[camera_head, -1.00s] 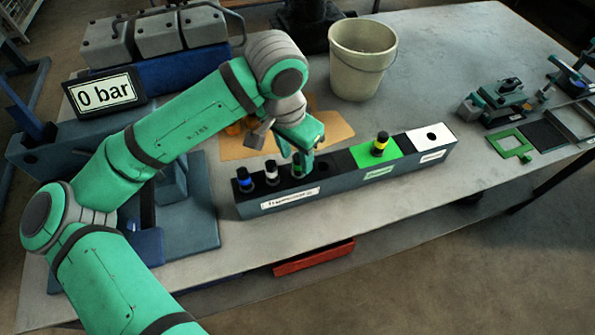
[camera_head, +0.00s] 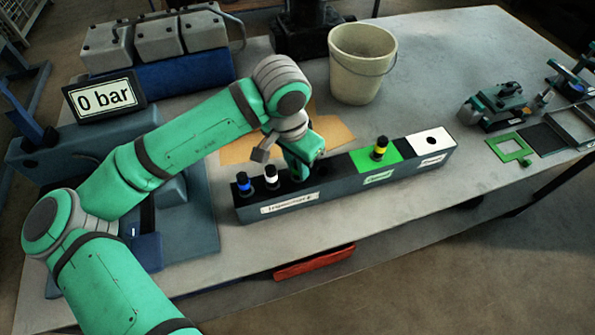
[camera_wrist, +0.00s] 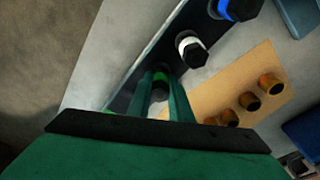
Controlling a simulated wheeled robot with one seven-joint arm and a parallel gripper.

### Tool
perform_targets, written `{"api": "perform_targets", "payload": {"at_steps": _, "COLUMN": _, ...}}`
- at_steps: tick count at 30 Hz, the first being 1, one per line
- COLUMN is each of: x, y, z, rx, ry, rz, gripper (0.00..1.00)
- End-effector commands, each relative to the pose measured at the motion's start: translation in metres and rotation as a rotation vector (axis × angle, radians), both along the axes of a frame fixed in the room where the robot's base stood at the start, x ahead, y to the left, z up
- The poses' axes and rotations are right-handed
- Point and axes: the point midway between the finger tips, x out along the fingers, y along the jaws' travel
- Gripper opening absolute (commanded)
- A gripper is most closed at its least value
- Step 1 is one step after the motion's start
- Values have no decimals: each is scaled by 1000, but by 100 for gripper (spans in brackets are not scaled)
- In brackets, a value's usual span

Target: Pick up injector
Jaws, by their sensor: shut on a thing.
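The injector rack (camera_head: 347,184) is a long dark block on the table with labelled sections. A blue-banded injector (camera_head: 244,184) and a white-banded injector (camera_head: 271,176) stand upright at its left end. My gripper (camera_head: 298,171) is low over the rack, just right of the white-banded one. In the wrist view my gripper (camera_wrist: 163,92) is shut on a green-banded injector (camera_wrist: 162,79), one finger on each side. The injector is still at the rack; its lower part is hidden. A yellow-banded injector (camera_head: 380,148) stands in the green section.
A beige bucket (camera_head: 362,62) stands behind the rack. A cardboard sheet (camera_head: 336,136) lies behind my gripper, with several brass-coloured parts (camera_wrist: 248,101) on it. The pressure display (camera_head: 104,95) reads 0 bar. The white section (camera_head: 430,138) has an empty hole.

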Motion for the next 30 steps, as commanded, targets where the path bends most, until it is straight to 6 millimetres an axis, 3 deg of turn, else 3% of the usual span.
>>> {"api": "perform_targets", "payload": {"at_steps": 5, "x": 0, "y": 0, "z": 5, "rx": 0, "ry": -1, "rz": 0, "gripper": 0}}
{"api": "perform_targets", "payload": {"at_steps": 11, "x": 1, "y": 0, "z": 24, "rx": -1, "ry": -4, "rz": 0, "gripper": 0}}
{"api": "perform_targets", "payload": {"at_steps": 30, "x": 1, "y": -1, "z": 141, "rx": 0, "ry": -3, "rz": -1, "gripper": 0}}
